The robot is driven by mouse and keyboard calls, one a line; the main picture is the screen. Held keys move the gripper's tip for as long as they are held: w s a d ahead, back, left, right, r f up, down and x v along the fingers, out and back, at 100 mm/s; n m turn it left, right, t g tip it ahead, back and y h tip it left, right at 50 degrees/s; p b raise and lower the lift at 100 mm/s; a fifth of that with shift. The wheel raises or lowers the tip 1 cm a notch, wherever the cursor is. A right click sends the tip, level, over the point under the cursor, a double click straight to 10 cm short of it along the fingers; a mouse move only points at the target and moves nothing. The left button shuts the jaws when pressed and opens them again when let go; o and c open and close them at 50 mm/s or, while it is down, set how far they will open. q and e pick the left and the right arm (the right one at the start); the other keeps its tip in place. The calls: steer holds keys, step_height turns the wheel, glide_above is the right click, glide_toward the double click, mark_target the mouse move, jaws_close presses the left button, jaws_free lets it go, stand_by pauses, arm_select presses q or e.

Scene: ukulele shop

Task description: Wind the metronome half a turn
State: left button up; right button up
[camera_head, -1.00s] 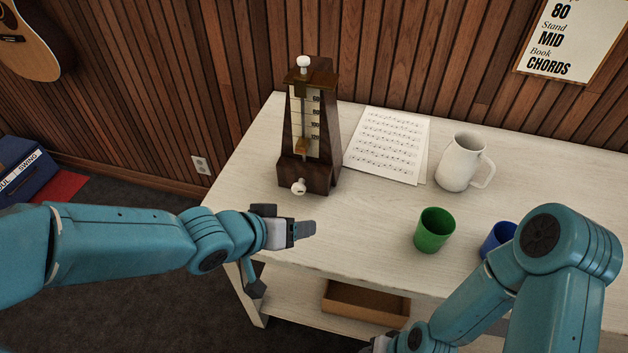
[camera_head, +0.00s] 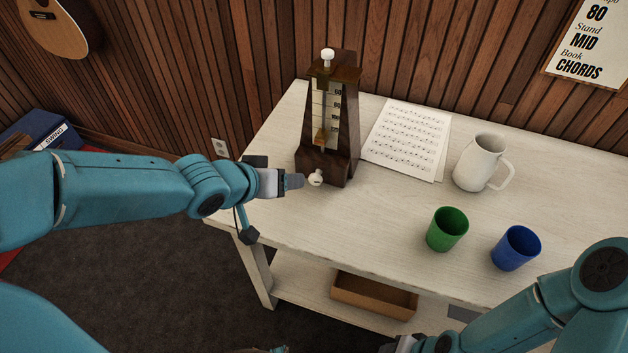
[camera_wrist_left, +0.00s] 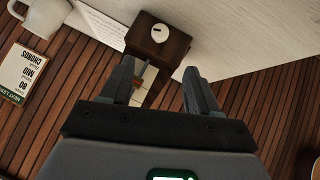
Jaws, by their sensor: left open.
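The dark wooden metronome (camera_head: 333,120) stands upright near the left end of the white table. Its pale winding key (camera_head: 315,178) sticks out low on the front, facing me. In the left wrist view the key (camera_wrist_left: 161,33) shows as a white disc with a short dark mark, on the metronome's base (camera_wrist_left: 150,45). My left gripper (camera_head: 297,181) is just left of the key in the head view. In the wrist view its two fingers (camera_wrist_left: 160,85) are spread with nothing held between them; the key lies beyond the tips.
Sheet music (camera_head: 406,140), a white pitcher (camera_head: 482,163), a green cup (camera_head: 447,229) and a blue cup (camera_head: 515,248) stand or lie to the right. A cardboard box (camera_head: 374,295) sits on the shelf below. The table (camera_head: 370,215) is clear in front of the metronome.

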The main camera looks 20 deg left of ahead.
mark_target(313, 178)
arm_select(q)
steer(key=b+x, duration=0.7)
steer(key=x, duration=0.6)
steer(key=shift+s, duration=0.1)
steer(key=shift+w+d+f, duration=0.15)
steer(key=shift+w+f, duration=0.15)
steer(key=shift+w, duration=0.05)
